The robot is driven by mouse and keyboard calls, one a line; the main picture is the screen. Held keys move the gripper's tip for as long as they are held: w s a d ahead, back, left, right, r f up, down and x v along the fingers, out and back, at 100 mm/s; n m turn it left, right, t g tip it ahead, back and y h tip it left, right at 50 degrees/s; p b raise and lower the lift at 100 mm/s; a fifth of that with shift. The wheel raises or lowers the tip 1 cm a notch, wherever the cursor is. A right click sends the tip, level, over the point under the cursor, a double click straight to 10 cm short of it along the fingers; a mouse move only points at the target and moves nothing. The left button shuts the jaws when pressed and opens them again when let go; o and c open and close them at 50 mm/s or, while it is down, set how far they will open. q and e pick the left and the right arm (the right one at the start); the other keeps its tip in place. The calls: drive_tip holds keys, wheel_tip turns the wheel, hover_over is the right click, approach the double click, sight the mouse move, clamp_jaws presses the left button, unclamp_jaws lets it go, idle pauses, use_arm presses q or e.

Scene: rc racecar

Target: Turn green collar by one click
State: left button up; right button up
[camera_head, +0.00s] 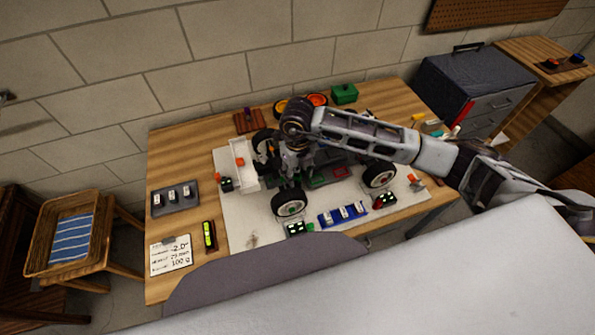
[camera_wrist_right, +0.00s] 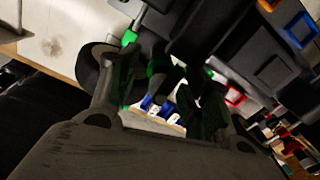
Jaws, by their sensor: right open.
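The rc racecar stands on a white mat (camera_head: 240,225) on the wooden table, with its front-left wheel (camera_head: 290,204) and right wheel (camera_head: 379,174) showing and much of its body hidden by my right arm. My right gripper (camera_head: 292,176) points down over the left part of the car. In the right wrist view the right gripper (camera_wrist_right: 168,78) is open, its two fingers apart around dark, partly greenish car parts. I cannot single out the green collar or tell whether a finger touches it. My left gripper is not in view.
A blue holder (camera_head: 343,214) with white pieces lies at the mat's front edge. A grey tray (camera_head: 175,198), a yellow-green level (camera_head: 209,236) and a written card (camera_head: 171,256) lie at left. A green box (camera_head: 344,93) stands behind the car. A dark drawer cabinet (camera_head: 474,85) stands at right.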

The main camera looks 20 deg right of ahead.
drive_tip(key=c, duration=1)
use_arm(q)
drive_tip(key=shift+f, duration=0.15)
use_arm(e)
drive_tip(key=shift+m+b, duration=0.45)
drive_tip(key=shift+m, duration=0.75)
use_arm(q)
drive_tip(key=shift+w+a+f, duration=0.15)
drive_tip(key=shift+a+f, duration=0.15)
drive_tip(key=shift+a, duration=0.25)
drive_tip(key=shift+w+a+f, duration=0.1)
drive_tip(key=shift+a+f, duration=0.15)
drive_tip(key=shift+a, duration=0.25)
use_arm(e)
drive_tip(key=shift+a+m, duration=0.1)
drive_tip(key=shift+m, duration=1.1)
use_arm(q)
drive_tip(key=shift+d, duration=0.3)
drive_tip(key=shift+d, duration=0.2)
use_arm(e)
drive_tip(key=o, duration=1)
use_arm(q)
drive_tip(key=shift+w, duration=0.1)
use_arm(e)
drive_tip(key=shift+r, duration=0.2)
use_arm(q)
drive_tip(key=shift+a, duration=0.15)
use_arm(e)
wheel_tip(320, 180, up, 12)
drive_tip(key=shift+f, duration=0.2)
